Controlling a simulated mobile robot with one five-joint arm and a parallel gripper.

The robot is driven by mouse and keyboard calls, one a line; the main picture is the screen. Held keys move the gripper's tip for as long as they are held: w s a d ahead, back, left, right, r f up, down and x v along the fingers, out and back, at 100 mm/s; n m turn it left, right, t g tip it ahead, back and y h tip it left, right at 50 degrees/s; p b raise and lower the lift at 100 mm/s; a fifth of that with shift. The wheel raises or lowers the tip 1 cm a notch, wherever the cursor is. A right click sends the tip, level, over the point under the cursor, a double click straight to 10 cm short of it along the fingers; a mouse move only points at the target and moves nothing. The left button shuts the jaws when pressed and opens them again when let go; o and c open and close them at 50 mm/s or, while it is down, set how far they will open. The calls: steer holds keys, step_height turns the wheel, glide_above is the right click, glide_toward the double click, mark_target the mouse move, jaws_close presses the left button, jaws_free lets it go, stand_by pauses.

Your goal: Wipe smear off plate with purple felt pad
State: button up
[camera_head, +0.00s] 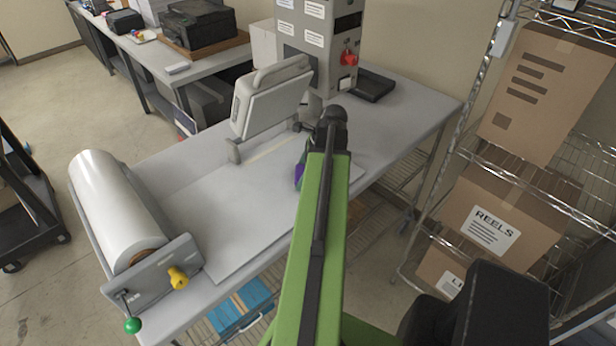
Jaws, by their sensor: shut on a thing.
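My green arm reaches forward over the table, and its dark wrist joint stands above the plate. My gripper (303,158) is mostly hidden behind the arm; only a small part shows at the arm's left edge. It is shut on the purple felt pad (298,172), of which a sliver shows low over the plate's right part. I cannot tell whether the pad touches the surface. The flat light-grey plate (225,215) lies on the table between the white roll and the laminator head. I cannot make out a smear; the arm covers part of the plate.
A white roll (115,205) in a grey stand with yellow and green knobs is at the left. The laminator head (272,98) and a control tower (318,45) with a red knob stand behind. A wire shelf with cardboard boxes (490,220) is at the right. The table's right end (410,110) is fairly clear.

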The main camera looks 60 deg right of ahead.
steer(key=shift+w+d, duration=0.2)
steer(key=shift+w, duration=0.3)
steer(key=shift+s+d, duration=0.2)
steer(key=shift+d, duration=0.25)
steer(key=shift+s+d, duration=0.2)
steer(key=shift+d, duration=0.25)
steer(key=shift+s+a, duration=0.3)
steer(key=shift+s, duration=0.6)
steer(key=shift+s+a, duration=0.25)
steer(key=shift+s, duration=0.6)
steer(key=shift+s+a+f, duration=0.1)
steer(key=shift+s+a, duration=0.25)
steer(key=shift+s, duration=0.55)
steer(key=shift+s+a+f, duration=0.1)
steer(key=shift+s+a, duration=0.2)
steer(key=shift+s, duration=0.6)
step_height(320, 180, up, 6)
steer(key=p, duration=0.5)
steer(key=shift+w+p, duration=0.1)
steer(key=shift+p, duration=0.25)
steer(key=shift+r, duration=0.1)
